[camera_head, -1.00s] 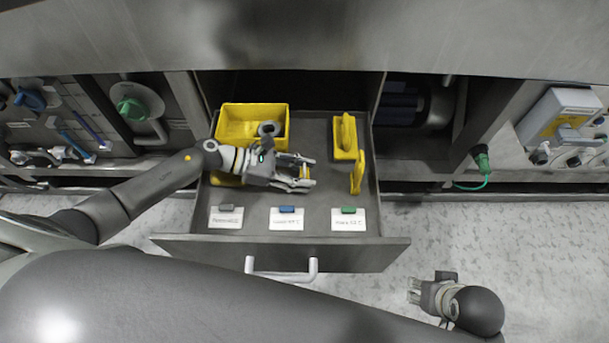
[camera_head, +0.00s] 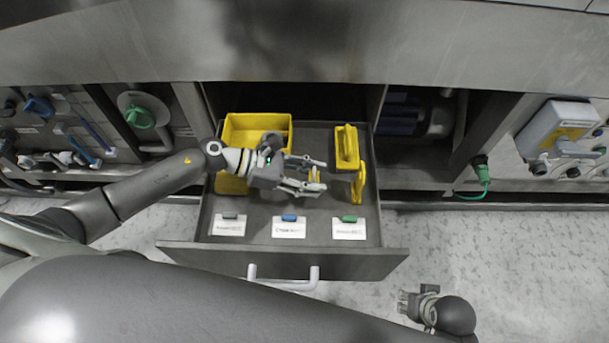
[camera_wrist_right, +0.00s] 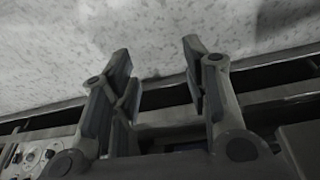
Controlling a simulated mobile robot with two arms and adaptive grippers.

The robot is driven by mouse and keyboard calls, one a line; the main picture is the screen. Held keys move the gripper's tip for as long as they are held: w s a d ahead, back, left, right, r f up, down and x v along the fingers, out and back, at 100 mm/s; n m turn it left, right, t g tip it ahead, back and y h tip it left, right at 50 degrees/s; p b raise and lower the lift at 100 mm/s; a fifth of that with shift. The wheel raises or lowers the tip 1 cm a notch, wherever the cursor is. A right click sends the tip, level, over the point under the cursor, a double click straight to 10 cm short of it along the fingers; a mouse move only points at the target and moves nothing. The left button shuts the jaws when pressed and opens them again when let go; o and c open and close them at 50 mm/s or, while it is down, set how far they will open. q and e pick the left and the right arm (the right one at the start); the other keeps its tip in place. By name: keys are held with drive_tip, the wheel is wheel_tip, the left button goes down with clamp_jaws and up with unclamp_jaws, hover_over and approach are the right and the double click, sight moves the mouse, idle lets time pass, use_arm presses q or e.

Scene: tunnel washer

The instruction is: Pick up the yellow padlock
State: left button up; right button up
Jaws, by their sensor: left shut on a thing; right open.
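A small yellow thing (camera_head: 314,175), which looks like the yellow padlock, shows between the fingers of my left gripper (camera_head: 312,178). The fingers hide much of it, so its shape is hard to make out. My left gripper is shut on it, over the middle of the open drawer (camera_head: 280,259). I cannot tell how high it is above the drawer floor. My right gripper (camera_head: 405,303) is outside the drawer, above the floor at the lower right. It is open and empty in the right wrist view (camera_wrist_right: 156,58).
A yellow bin (camera_head: 232,121) stands at the drawer's back left. Another yellow bin (camera_head: 347,147) and an upright yellow piece (camera_head: 358,186) stand at the right. A white handle (camera_head: 284,284) juts from the drawer.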

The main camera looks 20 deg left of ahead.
use_arm(q)
drive_tip(key=s+d+r+p, duration=0.4)
drive_tip(key=s+d+r, duration=0.2)
drive_tip(key=d, duration=0.4)
drive_tip(key=shift+r, duration=0.55)
use_arm(e)
drive_tip(key=s+f, duration=0.3)
drive_tip(key=f, duration=0.4)
drive_tip(key=s+f+g, duration=0.1)
drive_tip(key=s+f, duration=0.2)
drive_tip(key=f, duration=0.4)
drive_tip(key=shift+s+d, duration=0.3)
drive_tip(key=shift+d, duration=0.15)
